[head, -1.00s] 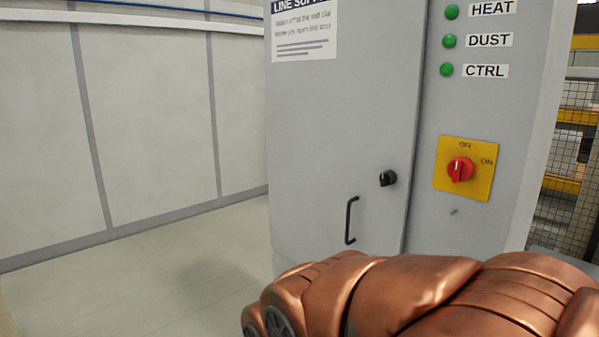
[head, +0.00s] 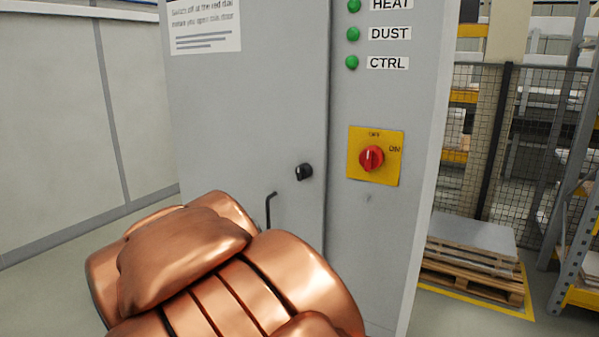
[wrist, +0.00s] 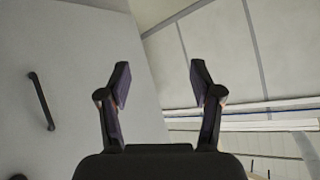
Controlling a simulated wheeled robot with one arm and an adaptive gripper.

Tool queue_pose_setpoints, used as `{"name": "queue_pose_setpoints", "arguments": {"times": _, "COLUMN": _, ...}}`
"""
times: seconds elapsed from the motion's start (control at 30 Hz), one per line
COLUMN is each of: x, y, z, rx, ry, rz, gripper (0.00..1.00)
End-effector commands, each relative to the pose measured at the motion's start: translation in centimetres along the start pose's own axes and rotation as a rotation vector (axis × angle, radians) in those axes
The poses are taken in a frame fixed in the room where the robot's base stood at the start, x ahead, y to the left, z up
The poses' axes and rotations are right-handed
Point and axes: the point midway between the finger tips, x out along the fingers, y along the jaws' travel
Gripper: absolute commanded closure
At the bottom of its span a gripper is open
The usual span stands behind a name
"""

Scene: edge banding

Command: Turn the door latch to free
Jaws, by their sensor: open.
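The door latch (head: 304,172) is a small black knob near the right edge of the grey cabinet door (head: 245,110). Its setting is too small to read. The black door handle (head: 269,210) is below and left of it, its lower part hidden by my copper-coloured arm. My gripper is out of sight in the head view. In the wrist view my gripper (wrist: 158,85) is open and empty, its fingers wide apart. The handle (wrist: 41,102) is left of the fingers, apart from them. A dark round bit at the lower left corner may be the latch.
A red dial (head: 371,158) on a yellow plate is right of the latch, its white mark pointing up toward OFF. Green lamps (head: 352,34) are above it. A pallet (head: 470,270) and mesh fence (head: 480,140) stand at right. Pale wall panels (head: 60,120) are at left.

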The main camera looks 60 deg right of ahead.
Motion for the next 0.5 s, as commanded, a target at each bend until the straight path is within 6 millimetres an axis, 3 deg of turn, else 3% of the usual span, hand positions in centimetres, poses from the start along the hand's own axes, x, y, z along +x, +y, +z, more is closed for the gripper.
{"name": "queue_pose_setpoints", "arguments": {"times": 0.03, "x": 0.5, "y": 1.8, "z": -2.6, "rx": 0.033, "ry": 0.079, "rz": 0.054, "gripper": 0.35}}
{"name": "queue_pose_setpoints", "arguments": {"times": 0.2, "x": 0.1, "y": 9.0, "z": -10.4, "rx": 0.132, "ry": 0.352, "rz": 0.267, "gripper": 0.35}}
{"name": "queue_pose_setpoints", "arguments": {"times": 0.3, "x": -1.4, "y": 13.8, "z": -13.7, "rx": 0.176, "ry": 0.496, "rz": 0.414, "gripper": 0.35}}
{"name": "queue_pose_setpoints", "arguments": {"times": 0.5, "x": -6.0, "y": 21.3, "z": -17.2, "rx": 0.228, "ry": 0.706, "rz": 0.682, "gripper": 0.35}}
